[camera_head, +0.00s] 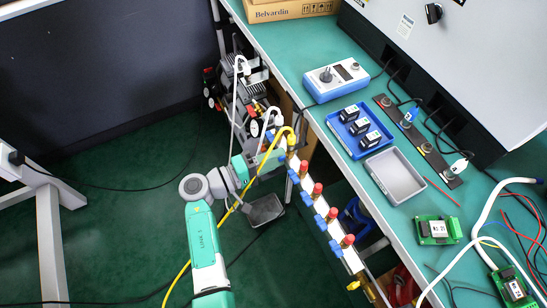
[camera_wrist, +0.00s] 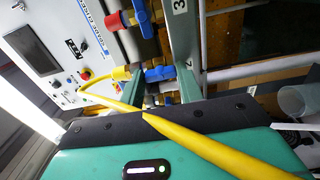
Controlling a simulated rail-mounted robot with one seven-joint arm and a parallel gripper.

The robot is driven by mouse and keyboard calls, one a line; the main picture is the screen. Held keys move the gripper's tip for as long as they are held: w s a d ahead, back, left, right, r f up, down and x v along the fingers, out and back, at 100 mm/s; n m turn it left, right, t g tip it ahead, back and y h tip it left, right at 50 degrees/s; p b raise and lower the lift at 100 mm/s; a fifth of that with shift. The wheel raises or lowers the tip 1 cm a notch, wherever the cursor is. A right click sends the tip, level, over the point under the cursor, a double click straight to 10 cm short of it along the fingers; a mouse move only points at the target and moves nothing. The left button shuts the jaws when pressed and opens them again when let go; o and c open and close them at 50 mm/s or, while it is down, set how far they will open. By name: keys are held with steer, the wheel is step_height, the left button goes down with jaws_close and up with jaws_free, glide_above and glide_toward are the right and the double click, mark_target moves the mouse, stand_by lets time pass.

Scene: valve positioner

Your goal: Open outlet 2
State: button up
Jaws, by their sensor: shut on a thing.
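A manifold (camera_head: 336,243) with several red-capped outlets and blue valve handles runs along the bench side in the head view. My gripper (camera_head: 272,158) is at its upper end, beside a yellow hose. In the wrist view my gripper's two fingers (camera_wrist: 161,86) are shut on a blue valve handle (camera_wrist: 160,73). Another blue handle (camera_wrist: 143,18) and a red outlet cap (camera_wrist: 116,21) show above. A label with a "3" (camera_wrist: 180,6) is near the top. I cannot read the number of the gripped handle's outlet.
A yellow hose (camera_wrist: 190,142) crosses in front of my gripper. A white panel with a screen (camera_wrist: 31,51) is at the left of the wrist view. The green bench (camera_head: 300,50) bears a blue tray (camera_head: 341,134), a grey tray (camera_head: 395,193) and cables. Dark floor is open at left.

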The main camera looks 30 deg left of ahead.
stand_by(0.3)
steer(key=o, duration=1)
steer(key=p+v, duration=0.2)
steer(key=v, duration=0.6)
steer(key=shift+p, duration=0.3)
steer(key=shift+w+d+r, duration=0.1)
